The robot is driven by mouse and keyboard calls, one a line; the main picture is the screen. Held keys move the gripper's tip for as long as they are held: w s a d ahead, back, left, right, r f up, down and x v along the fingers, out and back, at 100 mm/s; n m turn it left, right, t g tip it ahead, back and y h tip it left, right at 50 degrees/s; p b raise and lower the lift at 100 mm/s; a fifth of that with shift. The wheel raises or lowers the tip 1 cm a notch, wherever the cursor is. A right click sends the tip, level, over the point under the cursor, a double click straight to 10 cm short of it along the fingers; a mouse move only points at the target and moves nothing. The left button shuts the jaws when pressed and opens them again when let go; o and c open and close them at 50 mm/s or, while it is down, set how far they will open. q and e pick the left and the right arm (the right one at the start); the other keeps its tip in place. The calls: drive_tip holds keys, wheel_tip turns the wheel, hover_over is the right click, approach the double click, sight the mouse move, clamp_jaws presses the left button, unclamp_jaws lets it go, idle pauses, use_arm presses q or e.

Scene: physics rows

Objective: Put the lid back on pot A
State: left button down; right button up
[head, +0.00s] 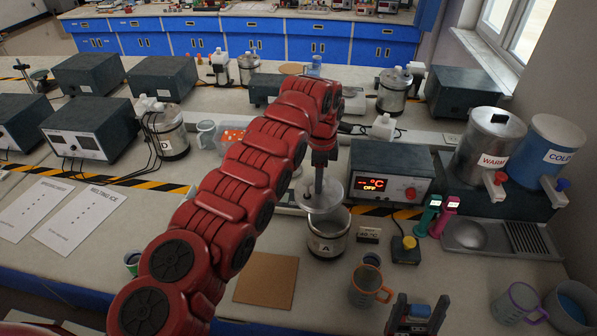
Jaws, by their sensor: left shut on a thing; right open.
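Pot A (322,248) is a metal pot with a dark band and a letter A, standing on the bench with its top open. My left gripper (319,182), at the end of the red arm, is shut on the pale round lid (311,201). It holds the lid above the pot, over the far left part of the opening in the picture. I cannot tell how large the gap between lid and rim is. My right gripper (417,314) is open and empty at the bottom edge, right of the pot and nearer to me.
WARM (482,150) and COLD (541,160) tanks stand at right.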

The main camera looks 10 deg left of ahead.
sight(333, 193)
use_arm(q)
drive_tip(key=d+m, duration=0.2)
drive_tip(key=m, duration=0.1)
drive_tip(key=d+m+p, duration=0.1)
drive_tip(key=shift+s+d+r, duration=0.1)
drive_tip(key=shift+s+d, duration=0.15)
drive_tip(key=shift+d, duration=0.05)
drive_tip(key=shift+d+m, duration=0.25)
drive_tip(key=shift+m, duration=0.25)
drive_tip(key=shift+a+f, duration=0.2)
drive_tip(key=shift+f, duration=0.7)
wheel_tip(333, 193, down, 2)
drive_tip(key=shift+s+d+f, duration=0.1)
drive_tip(key=shift+f, duration=0.15)
drive_tip(key=shift+f+b, duration=0.6)
drive_tip(key=shift+f, duration=0.1)
drive_tip(key=shift+f+b, duration=0.4)
drive_tip(key=shift+f, duration=0.1)
drive_tip(key=shift+r, duration=0.1)
